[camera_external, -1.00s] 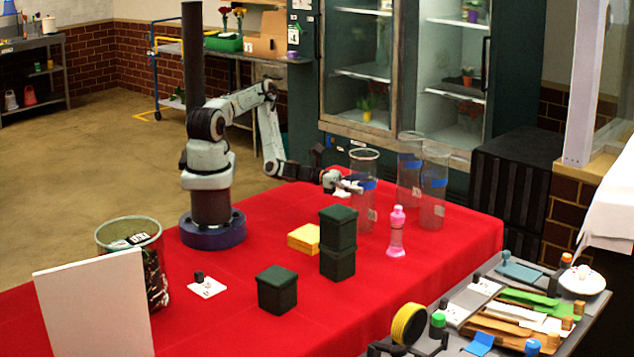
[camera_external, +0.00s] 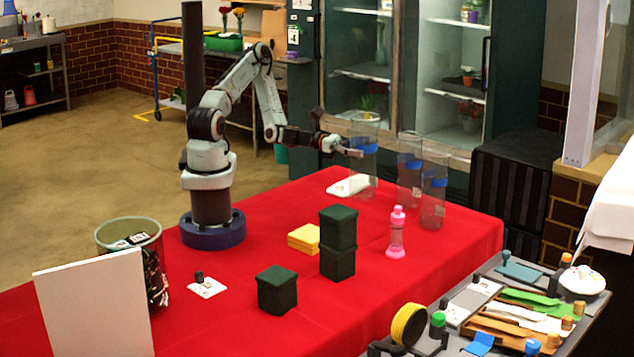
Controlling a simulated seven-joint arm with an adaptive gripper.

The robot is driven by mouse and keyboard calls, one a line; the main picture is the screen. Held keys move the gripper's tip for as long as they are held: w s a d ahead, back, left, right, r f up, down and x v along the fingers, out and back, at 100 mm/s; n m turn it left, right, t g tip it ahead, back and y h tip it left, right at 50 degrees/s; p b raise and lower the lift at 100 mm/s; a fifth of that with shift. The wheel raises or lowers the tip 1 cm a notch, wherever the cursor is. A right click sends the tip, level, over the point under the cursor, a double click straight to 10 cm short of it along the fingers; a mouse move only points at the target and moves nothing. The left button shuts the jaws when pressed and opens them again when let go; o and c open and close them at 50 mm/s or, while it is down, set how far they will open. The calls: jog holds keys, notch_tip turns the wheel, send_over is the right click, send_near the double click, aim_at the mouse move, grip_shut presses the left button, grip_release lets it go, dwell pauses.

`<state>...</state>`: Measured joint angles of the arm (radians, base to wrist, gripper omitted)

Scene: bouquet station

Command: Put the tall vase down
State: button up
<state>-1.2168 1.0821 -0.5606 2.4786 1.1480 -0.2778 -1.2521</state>
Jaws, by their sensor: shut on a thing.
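The tall clear glass vase (camera_external: 364,165) with a blue band is upright at the back of the red table, right of centre. My gripper (camera_external: 352,152) is shut on it from the left, near the blue band. The vase appears raised above the cloth; its clear base makes the exact gap hard to tell. Two similar clear vases with blue bands stand to its right: one behind (camera_external: 409,183) and one nearer the camera (camera_external: 432,205).
A white flat item (camera_external: 347,186) lies on the cloth by the held vase. A pink bottle (camera_external: 396,240), stacked dark green blocks (camera_external: 338,262) and a yellow block (camera_external: 304,238) stand nearer the camera. Red cloth (camera_external: 460,235) is clear at front right.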

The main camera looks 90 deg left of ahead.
jog(key=s+d+r+m+g+h, duration=0.1)
jog(key=s+d+m+g+h, duration=0.4)
jog(key=g, duration=0.3)
jog(key=s+d+r+m+g+h, duration=0.1)
jog(key=s+d+m+g+h, duration=0.1)
jog(key=s+m+g+h, duration=0.4)
notch_tip(320, 180, down, 8)
jog(key=s+m+g+y, duration=0.1)
jog(key=shift+s+a+g+y, duration=0.2)
jog(key=shift+s+g+y, duration=0.1)
jog(key=shift+y, duration=0.1)
jog(key=o, duration=1.2)
jog(key=shift+f, duration=0.1)
jog(key=shift+o, duration=0.2)
